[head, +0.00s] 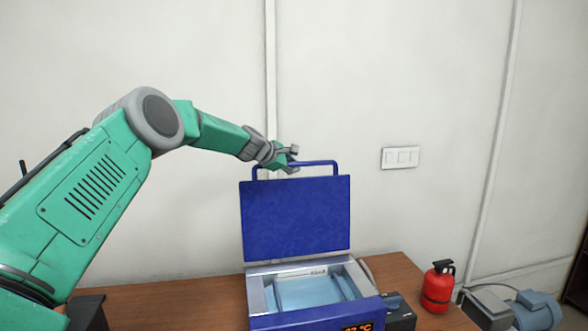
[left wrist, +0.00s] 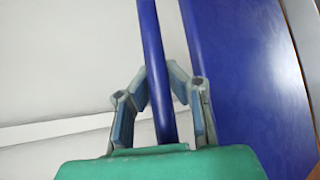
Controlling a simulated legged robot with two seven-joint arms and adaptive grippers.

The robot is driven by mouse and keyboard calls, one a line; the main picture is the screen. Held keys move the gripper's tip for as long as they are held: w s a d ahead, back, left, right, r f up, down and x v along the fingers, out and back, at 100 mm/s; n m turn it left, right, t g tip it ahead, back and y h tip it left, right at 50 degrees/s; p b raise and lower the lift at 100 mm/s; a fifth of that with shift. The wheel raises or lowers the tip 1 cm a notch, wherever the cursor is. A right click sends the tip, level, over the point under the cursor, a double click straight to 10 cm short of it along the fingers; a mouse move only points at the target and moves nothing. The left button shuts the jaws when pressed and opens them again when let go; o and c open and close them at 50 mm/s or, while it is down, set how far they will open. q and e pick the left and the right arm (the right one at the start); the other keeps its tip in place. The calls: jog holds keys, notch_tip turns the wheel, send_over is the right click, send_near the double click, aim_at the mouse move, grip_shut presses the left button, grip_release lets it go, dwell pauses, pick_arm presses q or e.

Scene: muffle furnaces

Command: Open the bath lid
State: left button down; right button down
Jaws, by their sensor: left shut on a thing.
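The bath (head: 310,290) stands on the wooden table, with pale blue water or lining showing inside it. Its blue lid (head: 295,218) stands raised, roughly upright, at the back of the bath. The lid's blue handle (head: 322,163) is a bar along the lid's top edge. My left gripper (head: 292,160) is at the left part of this handle. In the left wrist view, the fingers (left wrist: 160,90) are on both sides of the handle bar (left wrist: 156,60), and the lid (left wrist: 240,70) is to the right. My right gripper is not in view.
A red canister (head: 438,287) stands on the table to the right of the bath. A grey-blue motor or pump (head: 535,310) is farther right. A white switch plate (head: 400,157) is on the wall behind. The wall is close behind the lid.

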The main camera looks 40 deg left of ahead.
pick_arm(q)
jog(key=c, duration=1.5)
grip_release()
jog(key=shift+w+r, duration=0.15)
jog(key=shift+r, duration=0.45)
jog(key=shift+s, duration=0.2)
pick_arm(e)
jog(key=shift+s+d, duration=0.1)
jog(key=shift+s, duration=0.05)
pick_arm(q)
jog(key=shift+f, duration=0.1)
jog(key=shift+s+a, duration=0.15)
jog(key=shift+s, duration=0.35)
jog(key=v, duration=1.1)
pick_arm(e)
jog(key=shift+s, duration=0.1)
